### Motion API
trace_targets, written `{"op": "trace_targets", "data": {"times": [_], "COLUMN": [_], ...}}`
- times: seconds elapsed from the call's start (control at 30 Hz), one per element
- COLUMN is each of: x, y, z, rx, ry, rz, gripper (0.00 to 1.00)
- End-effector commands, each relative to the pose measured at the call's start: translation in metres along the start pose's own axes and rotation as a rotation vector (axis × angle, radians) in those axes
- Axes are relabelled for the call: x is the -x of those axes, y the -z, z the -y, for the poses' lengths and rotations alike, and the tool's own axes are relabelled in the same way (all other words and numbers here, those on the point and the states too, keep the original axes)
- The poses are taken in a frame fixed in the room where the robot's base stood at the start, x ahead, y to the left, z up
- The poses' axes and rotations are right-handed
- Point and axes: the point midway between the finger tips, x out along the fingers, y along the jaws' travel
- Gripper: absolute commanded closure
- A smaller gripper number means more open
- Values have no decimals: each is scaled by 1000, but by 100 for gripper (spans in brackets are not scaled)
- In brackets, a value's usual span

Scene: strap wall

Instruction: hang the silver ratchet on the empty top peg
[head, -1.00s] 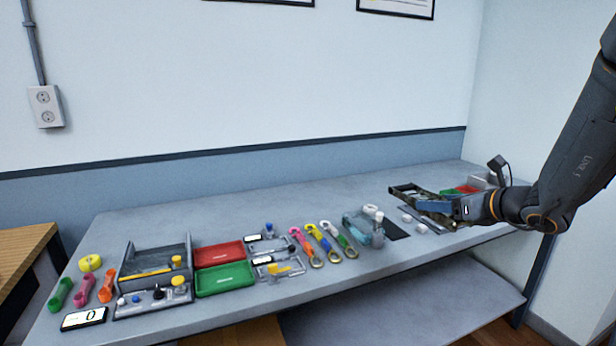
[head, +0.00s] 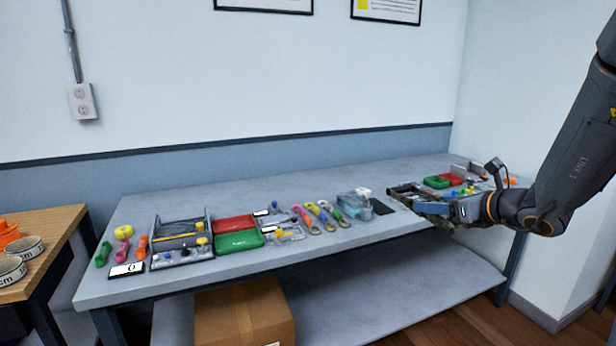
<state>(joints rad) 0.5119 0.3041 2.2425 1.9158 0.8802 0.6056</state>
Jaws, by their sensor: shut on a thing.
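My gripper (head: 432,207) is at the right, held in front of the long grey bench's right part. It is shut on a dark, mottled thing (head: 402,190) that shows on both sides of the jaws. Its shape is partly hidden by the gripper, and I cannot make out a silver ratchet in it from here. No peg or strap wall is in view.
The grey bench (head: 330,180) carries red (head: 235,223) and green (head: 240,241) trays, a grey open box (head: 181,228) and several coloured wrenches. A cardboard box (head: 243,315) is under it.

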Motion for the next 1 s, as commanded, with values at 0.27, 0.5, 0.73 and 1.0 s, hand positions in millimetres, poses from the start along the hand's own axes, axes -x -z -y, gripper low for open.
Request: {"op": "trace_targets", "data": {"times": [0.27, 0.5, 0.73, 1.0], "x": [-28, -55, -83, -89], "y": [32, 75, 150, 201], "z": [-29, -63, -108, -131], "rx": [0, -4, -21, -34], "ry": [-11, -6, 33, 78], "rz": [0, -3, -7, -1], "gripper": [97, 97, 97, 97]}}
